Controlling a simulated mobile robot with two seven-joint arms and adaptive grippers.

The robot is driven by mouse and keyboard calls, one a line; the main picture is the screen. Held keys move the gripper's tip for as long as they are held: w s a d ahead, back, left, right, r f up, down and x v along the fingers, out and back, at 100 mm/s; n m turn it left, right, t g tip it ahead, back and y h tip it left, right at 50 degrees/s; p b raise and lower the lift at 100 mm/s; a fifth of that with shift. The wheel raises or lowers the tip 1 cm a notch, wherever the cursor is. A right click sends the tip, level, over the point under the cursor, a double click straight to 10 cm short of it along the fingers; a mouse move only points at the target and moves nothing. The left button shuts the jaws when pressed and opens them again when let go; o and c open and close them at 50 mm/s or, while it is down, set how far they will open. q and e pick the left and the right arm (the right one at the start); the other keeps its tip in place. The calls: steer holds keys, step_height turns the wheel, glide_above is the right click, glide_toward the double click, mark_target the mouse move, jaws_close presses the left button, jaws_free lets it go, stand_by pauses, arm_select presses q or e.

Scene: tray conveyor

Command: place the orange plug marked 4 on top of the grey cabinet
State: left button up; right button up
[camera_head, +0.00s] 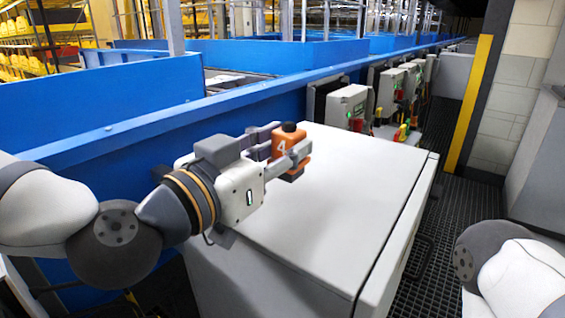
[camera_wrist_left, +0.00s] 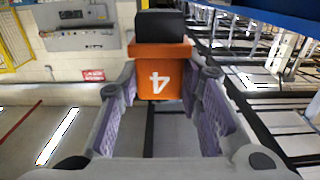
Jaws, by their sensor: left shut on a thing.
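The orange plug (camera_head: 283,144) has a white 4 on it and a black top. It stands roughly upright between the fingers of my left gripper (camera_head: 288,152), which is shut on it. In the left wrist view the plug (camera_wrist_left: 160,78) sits between the two finger pads, with its black part at the top of the picture. The grey cabinet (camera_head: 335,220) has a flat, pale top, and the plug is over its far left part. I cannot tell whether the plug's base touches the top. My right gripper is out of view; only part of that arm shows at lower right.
A blue conveyor frame (camera_head: 230,108) runs along the cabinet's left and far side. Grey control boxes (camera_head: 347,106) with buttons stand beyond the cabinet. The rest of the cabinet top is clear. A dark grated floor (camera_head: 465,205) lies to the right.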

arm_select(q)
step_height(320, 180, down, 3)
steer(key=shift+w+r, duration=0.1)
steer(key=shift+r, duration=0.35)
steer(key=shift+f, duration=0.15)
steer(key=o, duration=1.3)
steer(key=shift+c, duration=0.2)
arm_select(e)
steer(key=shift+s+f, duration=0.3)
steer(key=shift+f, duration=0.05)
